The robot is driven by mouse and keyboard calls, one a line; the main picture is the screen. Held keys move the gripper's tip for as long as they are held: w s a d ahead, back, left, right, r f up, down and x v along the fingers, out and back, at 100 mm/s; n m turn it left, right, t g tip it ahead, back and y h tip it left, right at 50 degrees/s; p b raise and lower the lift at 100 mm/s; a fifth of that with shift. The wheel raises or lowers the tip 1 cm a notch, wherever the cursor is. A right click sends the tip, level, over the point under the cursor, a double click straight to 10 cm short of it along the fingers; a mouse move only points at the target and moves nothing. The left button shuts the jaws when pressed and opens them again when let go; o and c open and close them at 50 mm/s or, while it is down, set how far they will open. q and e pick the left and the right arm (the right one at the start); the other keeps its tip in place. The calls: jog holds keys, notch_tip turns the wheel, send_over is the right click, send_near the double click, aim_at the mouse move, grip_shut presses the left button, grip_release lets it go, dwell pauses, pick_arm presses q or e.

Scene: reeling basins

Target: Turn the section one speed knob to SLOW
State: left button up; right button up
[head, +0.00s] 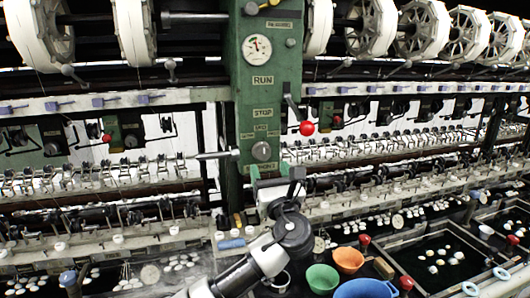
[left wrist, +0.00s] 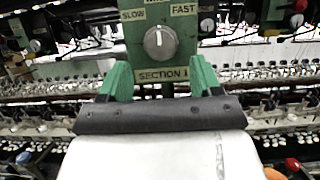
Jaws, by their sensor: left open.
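The section one speed knob (left wrist: 160,42) is a round grey dial on a green panel, above a "SECTION 1" label. Its white mark points about straight up, between the SLOW label (left wrist: 132,15) on the left and the FAST label (left wrist: 183,10) on the right. The knob also shows in the head view (head: 261,151), low on the green column (head: 270,80). My left gripper (left wrist: 160,76) is open with green fingers, just below and in front of the knob, apart from it and empty between the fingers. It also shows in the head view (head: 275,181). My right gripper is not in view.
A red-knobbed lever (head: 307,128) sticks out to the right of the column, near the RUN and STOP labels. Green (head: 322,278), orange (head: 348,260) and blue (head: 366,289) bowls stand below right. A dark basin (head: 440,258) with white cocoons lies at right.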

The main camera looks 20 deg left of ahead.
aim_at(266, 156)
pick_arm(q)
jog(key=shift+p+x, duration=0.65)
jog(key=shift+x, duration=1.65)
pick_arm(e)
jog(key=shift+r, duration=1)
pick_arm(q)
jog(key=shift+c, duration=0.2)
